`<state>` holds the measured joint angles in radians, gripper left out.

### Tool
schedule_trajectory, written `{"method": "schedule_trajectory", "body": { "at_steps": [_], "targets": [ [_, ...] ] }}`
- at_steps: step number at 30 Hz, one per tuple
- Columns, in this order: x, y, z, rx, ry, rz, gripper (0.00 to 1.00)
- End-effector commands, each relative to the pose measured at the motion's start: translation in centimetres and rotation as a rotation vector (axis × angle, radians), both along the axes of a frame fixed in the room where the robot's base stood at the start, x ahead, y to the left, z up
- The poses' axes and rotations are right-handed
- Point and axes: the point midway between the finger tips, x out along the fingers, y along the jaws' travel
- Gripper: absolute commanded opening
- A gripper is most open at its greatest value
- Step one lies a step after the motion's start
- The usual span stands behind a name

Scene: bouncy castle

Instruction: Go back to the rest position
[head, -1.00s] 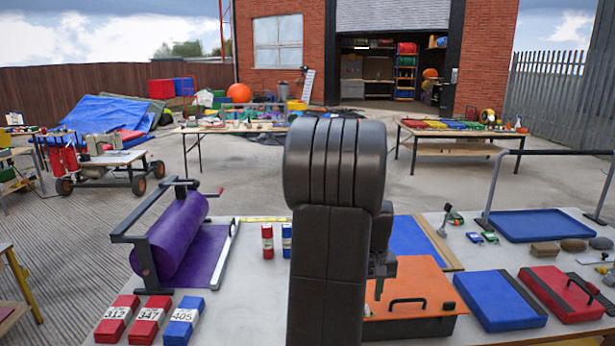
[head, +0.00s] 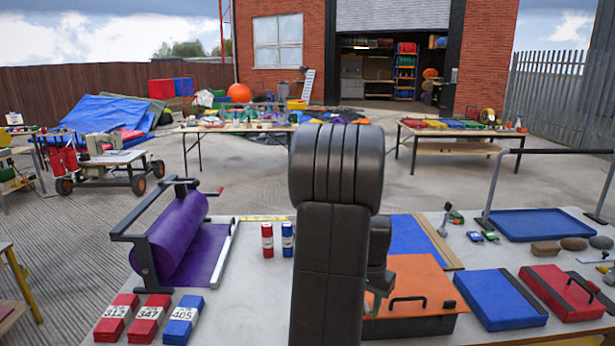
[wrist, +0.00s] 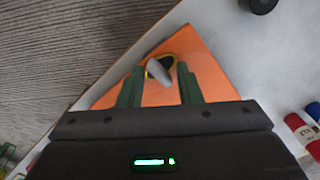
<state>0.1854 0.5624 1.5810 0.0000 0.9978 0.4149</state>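My gripper (wrist: 160,80) shows in the wrist view with its two green fingers well apart. Nothing is clamped between them. Past the fingertips lies an orange triangular piece (wrist: 207,75) on the pale tabletop. A dark hole with a yellow rim and a small grey-white piece (wrist: 158,70) show on it between the fingers. I cannot tell whether the fingers touch it. In the head view my upright arm fills the middle and hides part of the worktable (head: 245,290); the fingertips cannot be made out there.
An orange-lidded case (head: 425,283) stands just right of my arm. A purple roll on a frame (head: 178,238) is at left, with red and blue canisters (head: 267,240) between. Open paving surrounds the table.

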Motion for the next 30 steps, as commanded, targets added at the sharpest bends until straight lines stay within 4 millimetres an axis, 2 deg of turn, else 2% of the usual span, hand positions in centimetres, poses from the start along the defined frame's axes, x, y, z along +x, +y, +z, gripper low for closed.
{"method": "schedule_trajectory", "body": {
  "at_steps": [30],
  "targets": [
    [0.0,0.0,-0.04,0.0,0.0,-0.811,0.32]
  ]
}}
